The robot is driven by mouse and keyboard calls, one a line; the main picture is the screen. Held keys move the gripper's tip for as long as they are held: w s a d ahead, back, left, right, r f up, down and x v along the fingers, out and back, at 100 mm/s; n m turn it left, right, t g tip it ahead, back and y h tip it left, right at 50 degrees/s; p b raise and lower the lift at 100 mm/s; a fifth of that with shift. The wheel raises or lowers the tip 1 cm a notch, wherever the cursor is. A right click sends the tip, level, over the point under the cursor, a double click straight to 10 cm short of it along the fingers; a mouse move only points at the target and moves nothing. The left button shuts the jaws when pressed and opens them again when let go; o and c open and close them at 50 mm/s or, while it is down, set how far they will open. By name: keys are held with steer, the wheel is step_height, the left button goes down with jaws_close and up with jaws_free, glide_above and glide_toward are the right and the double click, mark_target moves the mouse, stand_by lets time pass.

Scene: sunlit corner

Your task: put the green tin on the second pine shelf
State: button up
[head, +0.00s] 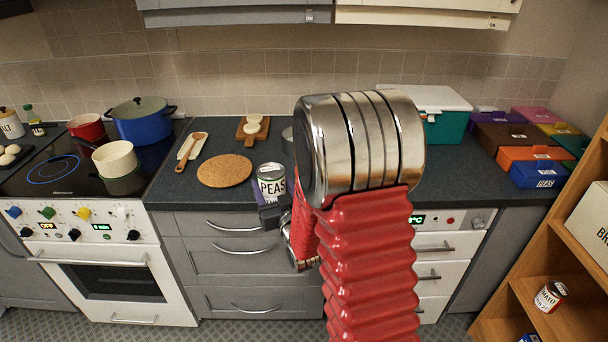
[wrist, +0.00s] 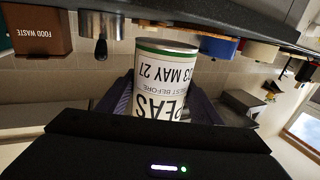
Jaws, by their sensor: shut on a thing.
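A tin (head: 271,184) with a white PEAS label and a green band is at the counter's front edge in the head view. It also shows in the wrist view (wrist: 163,75), upside down, with "best before 03 May 27" on its label. My gripper (head: 270,203) is shut on it, with the dark fingers on both sides in the wrist view (wrist: 160,105). I cannot tell whether the tin touches the counter. The pine shelf unit (head: 568,238) stands at the right edge of the head view, only partly in view.
A labelled box (head: 589,222) and a white-and-red tin (head: 550,295) stand on separate pine shelves. A cork mat (head: 225,170), a wooden board (head: 250,136) and pots (head: 141,122) are to the left. Coloured boxes (head: 538,174) fill the counter's right end. My arm hides the middle.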

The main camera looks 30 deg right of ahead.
steer(key=a+f+n+y, duration=0.1)
steer(key=a+f+y, duration=0.1)
steer(key=a, duration=1.3)
steer(key=shift+w+a+f+n+y, duration=0.15)
steer(key=shift+f+n+y, duration=0.25)
